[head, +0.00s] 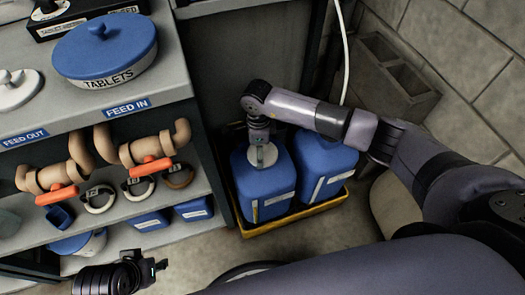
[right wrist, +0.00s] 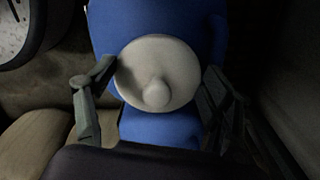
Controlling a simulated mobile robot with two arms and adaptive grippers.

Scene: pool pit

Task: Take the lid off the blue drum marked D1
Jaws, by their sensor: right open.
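Two blue drums stand side by side in a yellow tray (head: 300,217): the left drum (head: 265,187) and the right drum (head: 327,170). Their labels are too small to read, so I cannot tell which is D1. A pale round lid (head: 265,156) is on top of the left drum. In the right wrist view the lid (right wrist: 150,58) has a round knob (right wrist: 156,95). My right gripper (head: 259,138) is over this lid, open, with its fingers (right wrist: 157,74) on either side of it. My left gripper (head: 158,266) is low at the left, apart from the drums; its jaw opening is unclear.
A shelf unit at the left holds a blue tub marked TABLETS (head: 105,50), pipe fittings with orange handles (head: 150,166) and small blue boxes (head: 193,209). Its side stands close to the left drum. A concrete block (head: 390,80) lies by the wall behind the drums.

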